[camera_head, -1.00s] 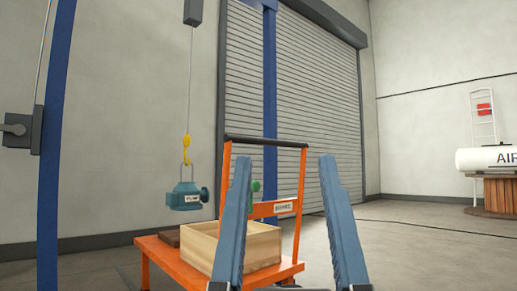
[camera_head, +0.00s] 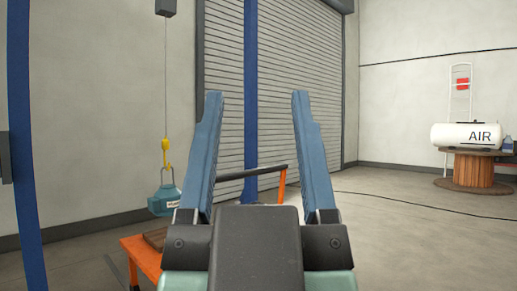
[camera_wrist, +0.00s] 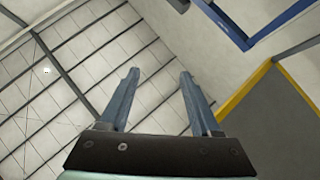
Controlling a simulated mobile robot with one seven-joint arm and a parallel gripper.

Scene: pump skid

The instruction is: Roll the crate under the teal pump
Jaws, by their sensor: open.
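The teal pump (camera_head: 164,200) hangs at the left from a yellow hook (camera_head: 165,150) on a cable. The orange cart (camera_head: 139,260) stands below and to the right of it, mostly hidden behind my gripper. Its dark handle bar (camera_head: 251,172) and part of an orange post (camera_head: 282,186) show. In the wrist view my gripper (camera_wrist: 159,73) is also empty, with ceiling and wall beyond.
A blue post (camera_head: 24,170) stands at the far left, and another blue post (camera_head: 251,100) stands before the roller door (camera_head: 285,90). A white air tank (camera_head: 468,135) on a wooden spool (camera_head: 474,170) is at the right. The floor at right is clear except for a dark cable.

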